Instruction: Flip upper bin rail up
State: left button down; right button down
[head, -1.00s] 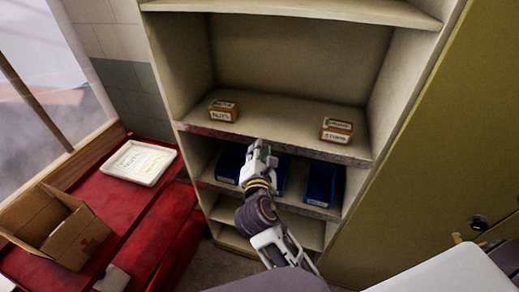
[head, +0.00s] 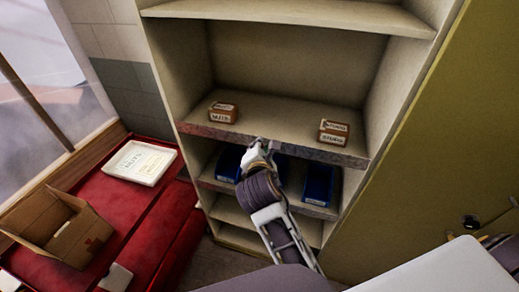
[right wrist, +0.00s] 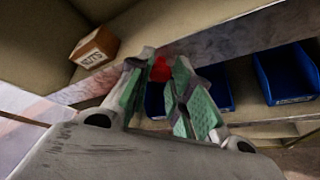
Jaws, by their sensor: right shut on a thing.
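The upper bin rail (head: 320,151) is a worn grey strip along the front edge of the middle shelf, above the blue bins. It crosses the right wrist view (right wrist: 225,38) diagonally behind the fingers. My right gripper (head: 262,145) is at the middle of this rail. In the right wrist view its green-padded fingers (right wrist: 164,75) are shut on a small red piece (right wrist: 160,69) at the rail. Whether the red piece is fixed to the rail is hard to tell. My left gripper is out of view.
Two small labelled boxes, left (head: 223,112) and right (head: 333,132), sit on the middle shelf. Blue bins (head: 319,184) stand on the shelf below. A red bench (head: 150,215) at left holds a white tray (head: 165,173) and an open cardboard box (head: 75,243).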

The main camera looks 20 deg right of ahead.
dwell(0.4)
jog(key=c, duration=1.3)
grip_release()
jog(key=shift+w, duration=0.1)
jog(key=shift+o, duration=0.2)
jog(key=v, duration=0.7)
jog(key=shift+s, duration=0.25)
jog(key=shift+a, duration=0.1)
